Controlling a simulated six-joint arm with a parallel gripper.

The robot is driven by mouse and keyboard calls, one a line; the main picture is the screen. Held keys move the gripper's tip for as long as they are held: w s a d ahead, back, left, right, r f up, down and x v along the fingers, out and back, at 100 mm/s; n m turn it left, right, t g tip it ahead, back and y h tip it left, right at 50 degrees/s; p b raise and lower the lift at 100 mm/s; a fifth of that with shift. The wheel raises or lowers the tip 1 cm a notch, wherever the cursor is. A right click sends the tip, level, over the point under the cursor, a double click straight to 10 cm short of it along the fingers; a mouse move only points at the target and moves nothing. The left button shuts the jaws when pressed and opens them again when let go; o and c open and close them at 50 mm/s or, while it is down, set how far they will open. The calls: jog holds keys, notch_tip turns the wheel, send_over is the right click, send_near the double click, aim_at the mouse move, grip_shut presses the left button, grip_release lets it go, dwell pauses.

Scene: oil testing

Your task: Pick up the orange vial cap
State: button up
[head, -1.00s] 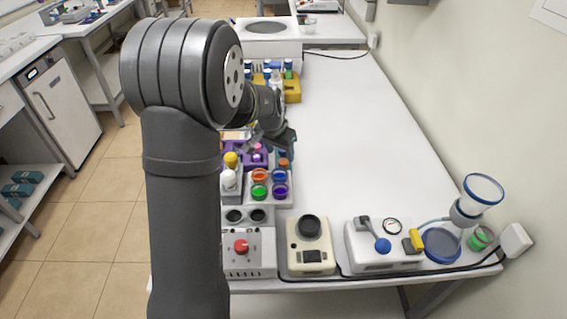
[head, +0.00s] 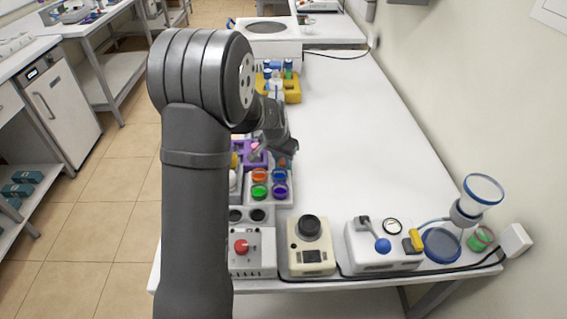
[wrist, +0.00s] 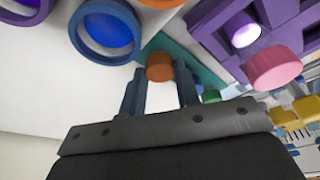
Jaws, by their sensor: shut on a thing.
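The orange vial cap (wrist: 160,67) shows in the wrist view at the tips of my gripper (wrist: 159,78), one dark finger on each side of it. My gripper is shut on the cap. The cap is over or in front of a teal rack (wrist: 205,70); I cannot tell whether it is clear of the rack. In the head view the cap (head: 283,162) is a small orange spot just below my gripper (head: 284,152), behind the colored cups. The vial under the cap is hidden.
A purple rack (wrist: 235,62) with a pink cap (wrist: 274,67) is close on the right. A blue cup (wrist: 108,30) and an orange cup (head: 260,175) stand close by. A yellow rack (head: 290,92) stands farther back.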

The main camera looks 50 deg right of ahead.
aim_at(283, 162)
jog(key=shift+r, duration=0.1)
notch_tip(283, 162, up, 4)
jog(key=shift+r, duration=0.2)
jog(key=s+r, duration=0.6)
jog(key=s, duration=0.4)
jog(key=w+d+r+n, duration=0.2)
jog(key=w+d, duration=0.4)
jog(key=w, duration=0.1)
jog(key=w+d+n, duration=0.1)
jog(key=w, duration=0.8)
jog(key=w+d+n+t, duration=0.1)
jog(key=w, duration=0.7)
jog(key=w+d+n, duration=0.1)
jog(key=w+n, duration=0.1)
jog(key=w, duration=0.7)
jog(key=shift+w+d+r+y, duration=0.35)
jog(key=shift+d+r+y, duration=0.05)
jog(key=shift+w+a+f, duration=0.1)
jog(key=shift+w+f, duration=0.1)
jog(key=shift+f, duration=2.3)
jog(key=shift+f, duration=0.65)
